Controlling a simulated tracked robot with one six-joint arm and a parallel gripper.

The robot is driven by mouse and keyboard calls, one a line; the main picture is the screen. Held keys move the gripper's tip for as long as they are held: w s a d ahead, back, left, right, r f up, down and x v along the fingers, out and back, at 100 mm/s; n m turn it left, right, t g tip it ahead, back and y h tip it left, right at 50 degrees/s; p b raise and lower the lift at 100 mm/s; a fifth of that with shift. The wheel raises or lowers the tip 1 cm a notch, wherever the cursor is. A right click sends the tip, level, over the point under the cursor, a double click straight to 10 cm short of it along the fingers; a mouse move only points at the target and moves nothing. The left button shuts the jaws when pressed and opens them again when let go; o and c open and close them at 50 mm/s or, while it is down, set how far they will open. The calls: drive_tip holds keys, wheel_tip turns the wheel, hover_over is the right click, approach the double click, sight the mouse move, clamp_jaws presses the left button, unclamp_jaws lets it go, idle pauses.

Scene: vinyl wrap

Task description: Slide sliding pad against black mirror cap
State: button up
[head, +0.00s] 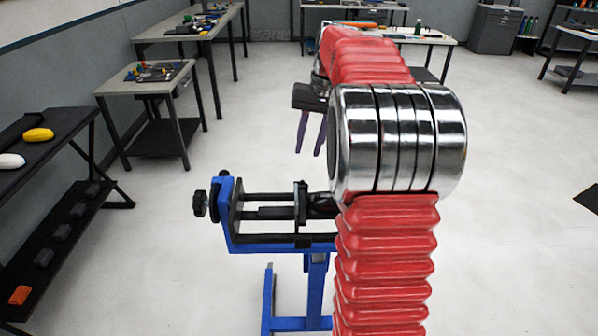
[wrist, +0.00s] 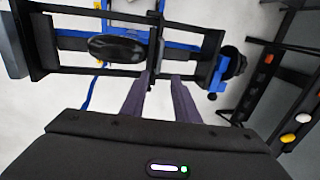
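The black mirror cap (wrist: 118,47) is glossy and oval, held in the blue and black clamp stand (wrist: 188,48) ahead of my fingers in the wrist view. In the head view, a dark part of the cap (head: 318,206) shows at the stand (head: 228,222), mostly hidden behind my arm. My gripper (head: 311,150) points down, above and beyond the stand. Its two purple fingers (wrist: 162,80) are apart with nothing between them, clear of the cap. I cannot tell which thing is the sliding pad; an orange block (head: 19,295) lies on the left rack's lower shelf.
The black rack (head: 62,140) at left carries a yellow (head: 38,134) and a white (head: 11,160) oval piece on top, with several grey blocks (head: 78,211) below. Workbenches (head: 118,82) stand farther back. The floor at right is mostly clear.

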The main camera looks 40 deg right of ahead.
sight(296, 192)
drive_tip(key=f, duration=0.4)
drive_tip(key=w+a+f, duration=0.1)
drive_tip(key=f, duration=0.4)
drive_tip(key=a+f, duration=0.1)
drive_tip(key=f, duration=0.3)
drive_tip(key=shift+w+a+f, duration=0.1)
drive_tip(key=shift+w+f, duration=0.15)
drive_tip(key=shift+c, duration=0.5)
clamp_jaws()
